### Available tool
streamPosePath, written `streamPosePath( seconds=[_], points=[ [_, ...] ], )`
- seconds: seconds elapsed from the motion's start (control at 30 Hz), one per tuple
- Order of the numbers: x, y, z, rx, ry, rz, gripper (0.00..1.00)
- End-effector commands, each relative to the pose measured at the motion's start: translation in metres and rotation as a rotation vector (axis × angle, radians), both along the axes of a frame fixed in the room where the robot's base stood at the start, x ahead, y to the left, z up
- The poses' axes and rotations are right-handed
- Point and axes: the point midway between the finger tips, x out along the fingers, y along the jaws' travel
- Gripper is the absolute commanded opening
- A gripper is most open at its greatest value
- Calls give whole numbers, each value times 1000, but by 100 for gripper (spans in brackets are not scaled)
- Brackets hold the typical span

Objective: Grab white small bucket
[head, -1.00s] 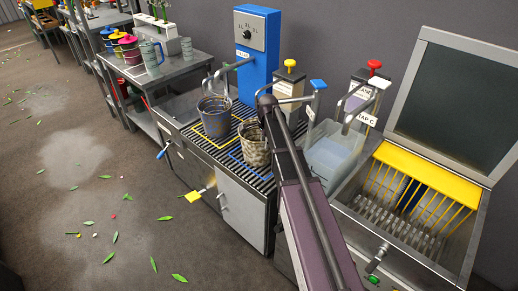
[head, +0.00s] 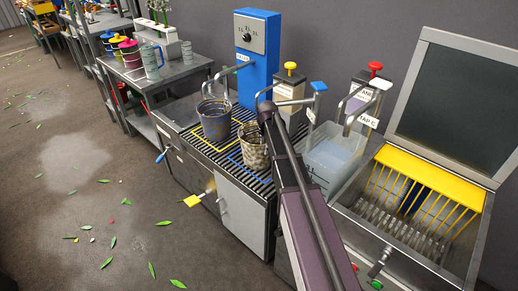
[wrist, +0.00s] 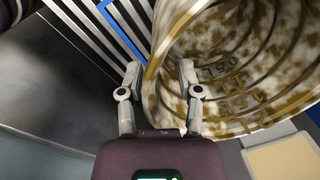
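The wall passes between the fingers, with the left finger outside and the right finger over the inside. Gaps show beside the wall. In the head view my arm hides the bucket's right side and the fingertips.
A dark grey bucket (head: 215,117) stands behind it in the yellow-marked square. A blue dispenser (head: 257,58), taps and a clear water basin (head: 333,158) line the back and right. A yellow-barred sink (head: 425,195) is far right. A side table (head: 165,77) holds colourful pots.

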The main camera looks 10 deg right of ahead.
Motion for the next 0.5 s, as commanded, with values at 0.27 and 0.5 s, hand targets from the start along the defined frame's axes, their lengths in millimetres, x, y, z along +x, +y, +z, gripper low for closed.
streamPosePath(
  seconds=[0.27, 0.5],
  points=[
    [0, 0, 0, 0, 0, 0, 0],
    [0, 0, 0, 0, 0, 0, 0]
  ],
)
